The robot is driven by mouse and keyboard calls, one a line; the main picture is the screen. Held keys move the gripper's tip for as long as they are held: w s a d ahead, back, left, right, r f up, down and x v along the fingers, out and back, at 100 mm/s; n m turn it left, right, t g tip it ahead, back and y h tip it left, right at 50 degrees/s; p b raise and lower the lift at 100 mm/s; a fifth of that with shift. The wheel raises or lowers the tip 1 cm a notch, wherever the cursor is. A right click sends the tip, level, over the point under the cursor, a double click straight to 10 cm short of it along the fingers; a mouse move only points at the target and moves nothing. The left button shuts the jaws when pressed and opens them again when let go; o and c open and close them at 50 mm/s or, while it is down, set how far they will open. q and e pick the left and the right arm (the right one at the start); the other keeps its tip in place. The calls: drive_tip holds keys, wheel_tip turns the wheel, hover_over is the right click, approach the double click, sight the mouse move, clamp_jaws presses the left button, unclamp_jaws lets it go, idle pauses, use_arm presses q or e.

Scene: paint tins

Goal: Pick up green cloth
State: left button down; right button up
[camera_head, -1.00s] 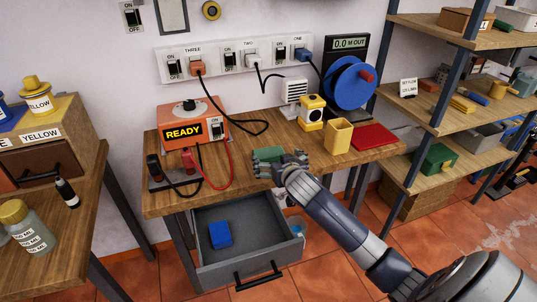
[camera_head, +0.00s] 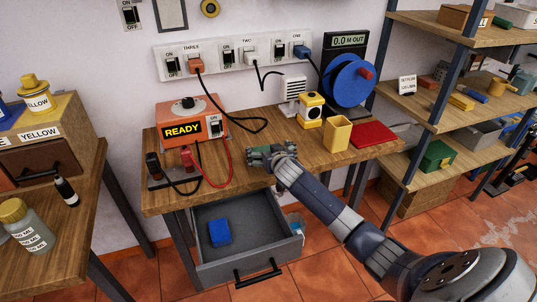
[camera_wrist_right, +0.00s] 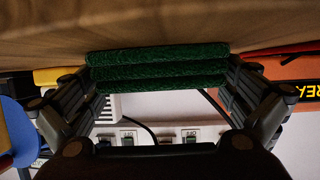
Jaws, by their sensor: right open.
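The green cloth (camera_wrist_right: 158,68) lies folded in layers on the wooden bench, and fills the space between the fingers in the right wrist view. In the head view only a bit of green (camera_head: 256,152) shows, mostly hidden by my right gripper (camera_head: 270,153). My right gripper, also in the wrist view (camera_wrist_right: 158,100), is open with one finger on each side of the cloth. I cannot tell whether the fingers touch it. My left gripper is not in view.
The orange READY box (camera_head: 190,130) with its leads stands to the left of the gripper. A yellow cup (camera_head: 337,134) and a red cloth (camera_head: 373,135) are to the right. The open grey drawer (camera_head: 265,228) holding a blue block (camera_head: 219,232) juts out below.

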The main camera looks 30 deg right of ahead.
drive_tip(key=c, duration=0.8)
